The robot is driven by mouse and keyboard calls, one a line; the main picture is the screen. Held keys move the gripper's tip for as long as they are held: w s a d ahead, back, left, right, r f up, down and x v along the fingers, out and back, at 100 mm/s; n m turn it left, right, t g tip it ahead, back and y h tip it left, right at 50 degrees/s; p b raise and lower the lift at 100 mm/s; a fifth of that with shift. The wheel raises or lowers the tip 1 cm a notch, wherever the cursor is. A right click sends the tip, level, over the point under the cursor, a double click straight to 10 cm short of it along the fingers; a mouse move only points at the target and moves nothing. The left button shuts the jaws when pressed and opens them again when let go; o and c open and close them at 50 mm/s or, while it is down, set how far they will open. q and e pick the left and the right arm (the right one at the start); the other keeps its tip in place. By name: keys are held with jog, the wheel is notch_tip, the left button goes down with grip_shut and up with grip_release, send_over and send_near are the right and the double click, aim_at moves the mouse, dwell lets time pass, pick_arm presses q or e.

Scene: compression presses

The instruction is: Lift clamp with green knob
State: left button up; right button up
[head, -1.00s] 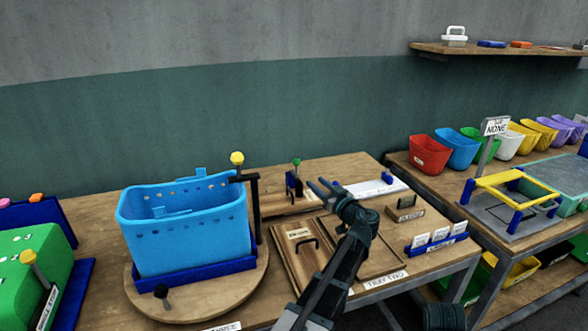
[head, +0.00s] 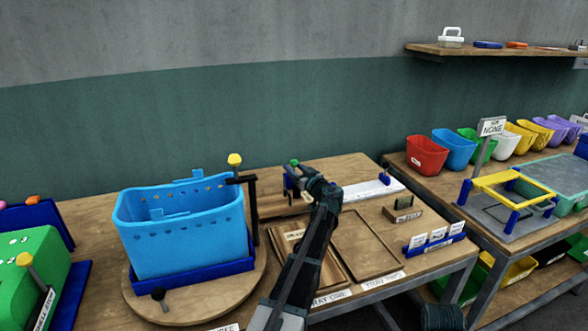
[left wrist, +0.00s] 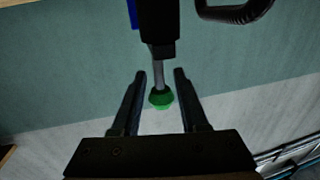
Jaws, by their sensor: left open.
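The clamp's green knob (head: 294,162) shows just above my left gripper (head: 299,174) in the head view. The gripper and arm cover most of the clamp. In the left wrist view the green knob (left wrist: 161,97) sits at the end of a grey rod under a dark block (left wrist: 158,25). The two fingers of my left gripper (left wrist: 160,85) stand on either side of the knob, with a gap on each side. The gripper is open and holds nothing.
A blue bin (head: 180,235) stands on a round wooden turntable (head: 215,300) to the left, beside a dark post with a yellow knob (head: 235,160). Wooden trays (head: 365,245) lie in front of the clamp. A white strip (head: 372,189) lies to its right.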

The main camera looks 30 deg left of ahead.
pick_arm(q)
grip_shut()
dwell(1.5)
